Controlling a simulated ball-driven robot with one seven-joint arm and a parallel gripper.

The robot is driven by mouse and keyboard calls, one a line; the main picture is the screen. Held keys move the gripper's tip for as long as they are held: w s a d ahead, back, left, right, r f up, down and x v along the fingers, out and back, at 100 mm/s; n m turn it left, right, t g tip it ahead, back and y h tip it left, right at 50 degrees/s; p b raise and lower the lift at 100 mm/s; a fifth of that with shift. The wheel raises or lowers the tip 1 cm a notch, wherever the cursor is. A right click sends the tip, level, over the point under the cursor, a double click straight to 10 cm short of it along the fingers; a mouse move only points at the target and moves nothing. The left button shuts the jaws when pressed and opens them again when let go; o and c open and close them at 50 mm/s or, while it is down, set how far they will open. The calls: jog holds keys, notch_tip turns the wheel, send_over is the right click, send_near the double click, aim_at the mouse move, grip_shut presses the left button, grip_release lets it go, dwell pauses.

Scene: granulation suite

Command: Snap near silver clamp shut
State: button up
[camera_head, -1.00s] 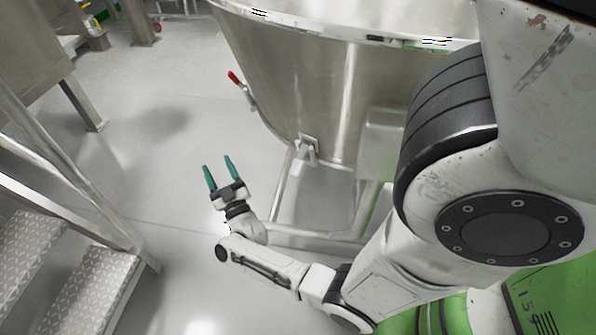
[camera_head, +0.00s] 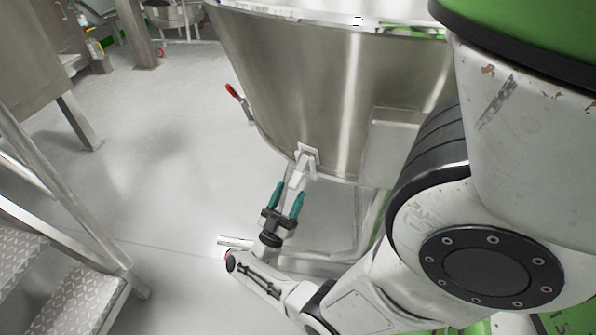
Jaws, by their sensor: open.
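The near silver clamp (camera_head: 305,158) is a small metal latch low on the side of the large steel vessel (camera_head: 290,85), near its bottom edge. Its lever hangs down and stands out from the wall. My gripper (camera_head: 287,188) has two teal fingers, open and pointing up just below the clamp. The lower part of the lever shows between or behind the fingertips. I cannot tell whether they touch it. A red-handled clamp (camera_head: 236,94) sits on the vessel's left side.
Metal stairs with a handrail (camera_head: 70,210) stand at the left. A steel frame (camera_head: 372,220) carries the vessel. A grey box (camera_head: 392,145) is on the vessel's right side. The floor (camera_head: 170,150) left of the vessel is clear.

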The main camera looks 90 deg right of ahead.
aim_at(298, 172)
jog(key=x, duration=0.7)
jog(key=shift+p, duration=0.35)
grip_shut()
